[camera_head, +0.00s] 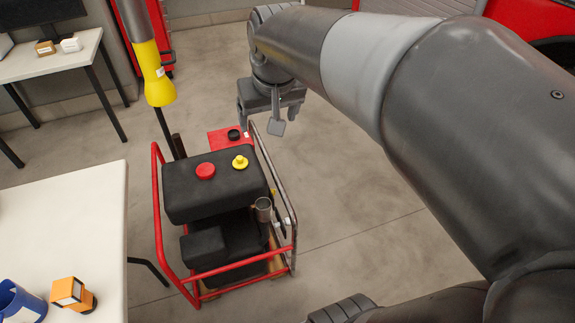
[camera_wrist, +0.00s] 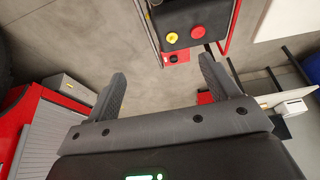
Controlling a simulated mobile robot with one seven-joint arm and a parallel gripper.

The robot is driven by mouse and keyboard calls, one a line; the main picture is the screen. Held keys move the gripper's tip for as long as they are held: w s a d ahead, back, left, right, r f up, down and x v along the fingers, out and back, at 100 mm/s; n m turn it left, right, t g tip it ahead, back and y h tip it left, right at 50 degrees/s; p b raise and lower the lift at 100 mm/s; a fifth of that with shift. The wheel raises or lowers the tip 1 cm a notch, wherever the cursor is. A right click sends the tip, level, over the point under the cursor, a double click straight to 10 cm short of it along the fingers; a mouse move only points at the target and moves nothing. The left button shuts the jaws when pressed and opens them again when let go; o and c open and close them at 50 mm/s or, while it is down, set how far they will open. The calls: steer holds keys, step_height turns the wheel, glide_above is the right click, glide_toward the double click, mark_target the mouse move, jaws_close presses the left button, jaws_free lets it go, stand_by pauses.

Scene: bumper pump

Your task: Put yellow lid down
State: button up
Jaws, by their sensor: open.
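The yellow lid (camera_head: 240,162) sits on top of the black tank (camera_head: 185,195) of the red-framed pump, to the right of a red cap (camera_head: 205,171). I cannot tell whether it is seated on an opening or just lies there. It also shows in the wrist view (camera_wrist: 172,37), left of the red cap (camera_wrist: 198,32). My gripper (camera_head: 262,117) hangs beyond the far right end of the pump, apart from the lid. In the wrist view my gripper's fingers (camera_wrist: 163,77) are spread wide with nothing between them.
The pump's red tube frame (camera_head: 158,210) surrounds the tank. A yellow-and-grey upright object (camera_head: 153,72) stands behind it. A white table (camera_head: 75,225) at the left holds an orange device (camera_head: 73,294) and a blue container (camera_head: 20,301). Bare floor (camera_head: 350,180) lies right of the pump.

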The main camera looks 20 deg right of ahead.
steer(key=s+f, duration=0.2)
steer(key=s, duration=0.5)
steer(key=s+f+t, duration=0.1)
steer(key=s+f, duration=0.1)
steer(key=s, duration=0.5)
steer(key=shift+d+f, duration=0.15)
steer(key=shift+f, duration=0.2)
